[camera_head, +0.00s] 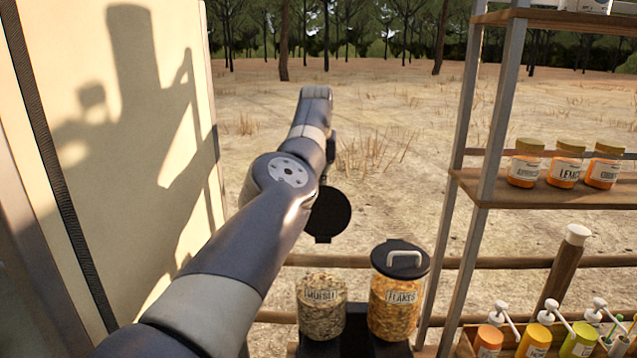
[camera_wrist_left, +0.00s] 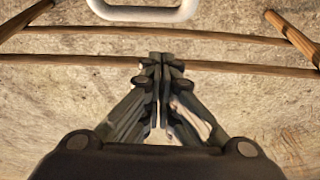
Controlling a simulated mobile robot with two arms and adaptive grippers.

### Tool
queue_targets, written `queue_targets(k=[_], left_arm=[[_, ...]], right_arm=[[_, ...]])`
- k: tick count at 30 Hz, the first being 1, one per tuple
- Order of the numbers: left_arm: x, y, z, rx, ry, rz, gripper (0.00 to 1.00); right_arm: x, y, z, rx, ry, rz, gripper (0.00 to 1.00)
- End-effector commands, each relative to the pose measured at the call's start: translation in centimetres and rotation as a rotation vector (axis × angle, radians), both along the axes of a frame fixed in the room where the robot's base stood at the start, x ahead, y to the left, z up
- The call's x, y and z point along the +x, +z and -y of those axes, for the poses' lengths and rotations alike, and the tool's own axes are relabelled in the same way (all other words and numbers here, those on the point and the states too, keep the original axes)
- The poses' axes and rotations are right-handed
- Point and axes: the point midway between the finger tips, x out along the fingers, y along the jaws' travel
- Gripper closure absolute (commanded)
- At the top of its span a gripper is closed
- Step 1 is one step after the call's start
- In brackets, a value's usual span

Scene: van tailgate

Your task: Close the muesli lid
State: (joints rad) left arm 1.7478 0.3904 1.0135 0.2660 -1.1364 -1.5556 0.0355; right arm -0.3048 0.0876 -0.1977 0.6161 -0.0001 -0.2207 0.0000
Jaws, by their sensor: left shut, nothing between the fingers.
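The muesli jar (camera_head: 321,312) is clear, labelled MUESLI and filled with flaky cereal. It stands below my left arm in the head view. Its dark round lid (camera_head: 328,215) is open, tipped up above the jar, with its left part hidden behind my arm. My left gripper is mostly hidden behind my arm in the head view. In the left wrist view the left gripper (camera_wrist_left: 160,58) is shut and empty. A pale handle (camera_wrist_left: 143,12) shows beyond its fingertips at the top edge, apart from them; I cannot tell which lid it belongs to. My right gripper is not seen.
The flakes jar (camera_head: 395,300) stands right of the muesli with its dark handled lid closed. A shelf rack (camera_head: 478,190) with spice jars is on the right, above pump bottles (camera_head: 535,338). A pale van panel (camera_head: 120,130) is left. Wooden rails (camera_head: 370,262) run behind the jars.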

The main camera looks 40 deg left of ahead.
Motion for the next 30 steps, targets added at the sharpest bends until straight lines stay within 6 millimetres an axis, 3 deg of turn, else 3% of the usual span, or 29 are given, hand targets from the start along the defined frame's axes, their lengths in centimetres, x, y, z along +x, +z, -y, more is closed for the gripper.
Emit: queue_targets(k=[7,30], left_arm=[[-0.6,0.7,0.5,0.005,0.001,0.003,1.0],[-2.9,1.7,2.4,0.0,-0.001,0.001,1.0]], right_arm=[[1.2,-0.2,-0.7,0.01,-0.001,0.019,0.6],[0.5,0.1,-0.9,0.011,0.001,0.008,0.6]])
